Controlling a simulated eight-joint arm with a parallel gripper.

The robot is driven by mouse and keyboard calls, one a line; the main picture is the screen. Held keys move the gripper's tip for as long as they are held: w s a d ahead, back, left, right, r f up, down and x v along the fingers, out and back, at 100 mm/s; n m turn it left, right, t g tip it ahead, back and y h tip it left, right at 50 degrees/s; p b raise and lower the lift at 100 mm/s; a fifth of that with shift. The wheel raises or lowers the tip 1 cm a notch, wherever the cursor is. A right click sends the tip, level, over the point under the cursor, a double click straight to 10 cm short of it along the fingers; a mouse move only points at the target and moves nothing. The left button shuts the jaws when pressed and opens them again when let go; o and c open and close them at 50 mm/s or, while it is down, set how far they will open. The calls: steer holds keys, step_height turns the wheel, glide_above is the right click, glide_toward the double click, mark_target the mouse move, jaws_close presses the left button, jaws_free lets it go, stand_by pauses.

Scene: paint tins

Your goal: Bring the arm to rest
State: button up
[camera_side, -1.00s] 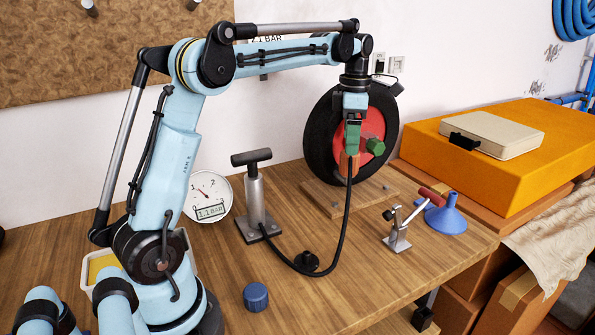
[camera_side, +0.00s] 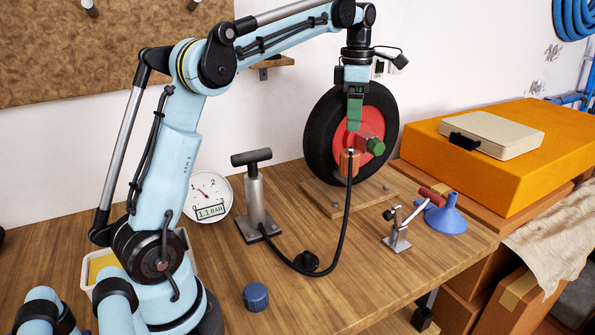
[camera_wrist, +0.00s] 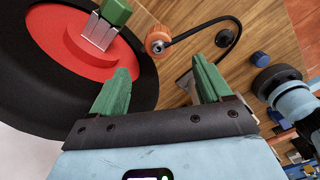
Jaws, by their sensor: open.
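My gripper (camera_side: 354,125), with green fingers, hangs pointing down just above the orange hose end (camera_side: 349,162), in front of the wheel. In the wrist view my gripper (camera_wrist: 160,75) is open, with nothing between its fingers. The orange hose end (camera_wrist: 158,41) lies beyond the fingertips there, apart from them. The black hose (camera_side: 342,225) runs from it down to the hand pump (camera_side: 255,195). The wheel (camera_side: 325,135) has a black tyre and red hub and stands upright on a wooden base. A green cylinder (camera_side: 375,147) sits at its hub.
A round gauge (camera_side: 210,186) reading 1.1 BAR stands left of the pump. A blue cap (camera_side: 255,296) lies at the front. A metal clamp with a red handle (camera_side: 398,235) and a blue funnel (camera_side: 446,218) are on the right. An orange box (camera_side: 540,150) stands behind them.

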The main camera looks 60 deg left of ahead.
steer(key=s+d+f+m+t, duration=0.3)
steer(key=s+d+f+m, duration=0.2)
steer(key=m, duration=0.9)
steer(key=s+d+f+m+t, duration=0.4)
steer(key=s+d+m, duration=0.5)
steer(key=m, duration=0.5)
step_height(320, 180, down, 3)
steer(key=shift+s+d+r+m, duration=0.2)
steer(key=shift+s+d+m, duration=0.15)
steer(key=shift+s, duration=0.6)
